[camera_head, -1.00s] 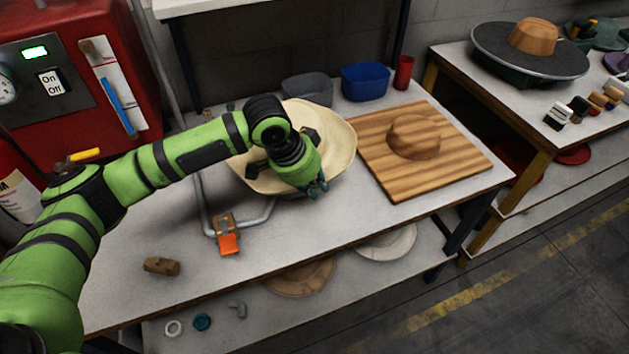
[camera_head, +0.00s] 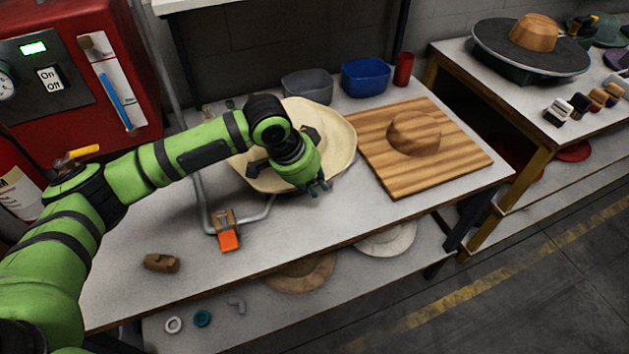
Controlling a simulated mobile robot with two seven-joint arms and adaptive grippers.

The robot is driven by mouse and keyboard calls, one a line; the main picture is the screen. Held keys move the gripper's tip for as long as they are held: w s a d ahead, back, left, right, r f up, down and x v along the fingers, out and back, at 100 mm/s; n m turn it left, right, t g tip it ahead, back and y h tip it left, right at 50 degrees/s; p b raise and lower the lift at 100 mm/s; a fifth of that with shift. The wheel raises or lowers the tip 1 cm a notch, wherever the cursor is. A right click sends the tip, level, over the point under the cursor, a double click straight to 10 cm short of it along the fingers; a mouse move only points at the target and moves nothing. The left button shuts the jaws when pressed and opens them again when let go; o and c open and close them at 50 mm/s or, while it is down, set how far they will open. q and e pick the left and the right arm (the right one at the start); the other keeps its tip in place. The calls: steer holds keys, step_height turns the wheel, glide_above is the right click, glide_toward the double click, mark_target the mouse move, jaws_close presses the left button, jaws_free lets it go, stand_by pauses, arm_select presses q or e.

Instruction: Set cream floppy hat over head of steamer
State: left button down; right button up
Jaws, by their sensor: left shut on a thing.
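The cream floppy hat (camera_head: 335,145) is at the back middle of the white table, its wide brim tilted a little. My left gripper (camera_head: 319,188) is at the hat's front brim, shut on it; the wrist and arm cover the hat's middle. A bent grey pipe (camera_head: 203,203) with an orange-handled part (camera_head: 228,241) runs from beneath the hat along the table. It looks like part of the steamer; its head is not visible, hidden by hat and arm. I cannot tell how the hat sits against it. My right gripper is not in view.
A striped wooden board with a hat block (camera_head: 414,133) stands right of the hat. Grey (camera_head: 307,87) and blue (camera_head: 365,78) bins and a red cup (camera_head: 403,70) stand behind. A brown cork-like piece (camera_head: 162,263) lies at front left. The table's front middle is clear.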

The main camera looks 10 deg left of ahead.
arm_select(q)
steer(key=shift+f, duration=0.2)
steer(key=c, duration=1.1)
jaws_free()
steer(key=shift+c, duration=0.2)
steer(key=v, duration=1.2)
